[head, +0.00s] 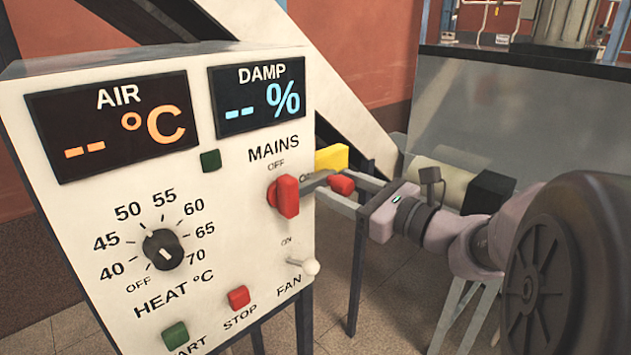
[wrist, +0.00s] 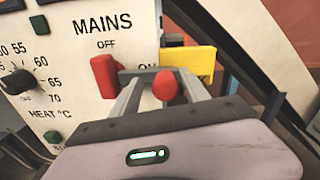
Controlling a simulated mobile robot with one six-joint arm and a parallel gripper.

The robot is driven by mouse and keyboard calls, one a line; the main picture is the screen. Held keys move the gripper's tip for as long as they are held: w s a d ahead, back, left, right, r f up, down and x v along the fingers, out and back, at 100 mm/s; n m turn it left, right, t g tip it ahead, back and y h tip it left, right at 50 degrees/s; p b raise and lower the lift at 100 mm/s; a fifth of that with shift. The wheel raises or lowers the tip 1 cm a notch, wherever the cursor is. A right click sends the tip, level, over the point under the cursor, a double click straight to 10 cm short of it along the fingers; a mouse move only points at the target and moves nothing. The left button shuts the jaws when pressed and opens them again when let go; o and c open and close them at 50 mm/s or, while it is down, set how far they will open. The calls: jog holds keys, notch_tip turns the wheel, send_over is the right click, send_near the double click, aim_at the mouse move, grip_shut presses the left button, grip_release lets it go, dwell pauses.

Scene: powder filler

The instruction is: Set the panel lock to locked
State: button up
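My gripper (head: 325,182) is at the right edge of the white control panel (head: 110,215). In the wrist view (wrist: 160,78) its two grey fingers are apart, with a round red knob (wrist: 166,85) between them. The red knob also shows in the head view (head: 341,185); I cannot tell whether the fingers touch it. A yellow block (head: 332,158) is just behind the fingers; it also shows in the wrist view (wrist: 190,62). No part is labelled as a lock, and its setting cannot be read.
The red MAINS handle (head: 287,196) stands upright just left of the fingers, below OFF; its ON mark is partly covered. A white FAN toggle (head: 306,266), HEAT dial (head: 163,249) and red STOP button (head: 238,298) are lower. A sloping white beam (head: 320,85) is behind.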

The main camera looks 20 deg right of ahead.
jog(key=shift+d, duration=0.15)
jog(key=shift+s+d, duration=0.2)
jog(key=shift+s, duration=0.15)
jog(key=p+v, duration=0.1)
jog(key=v, duration=1.5)
jog(key=shift+s, duration=0.3)
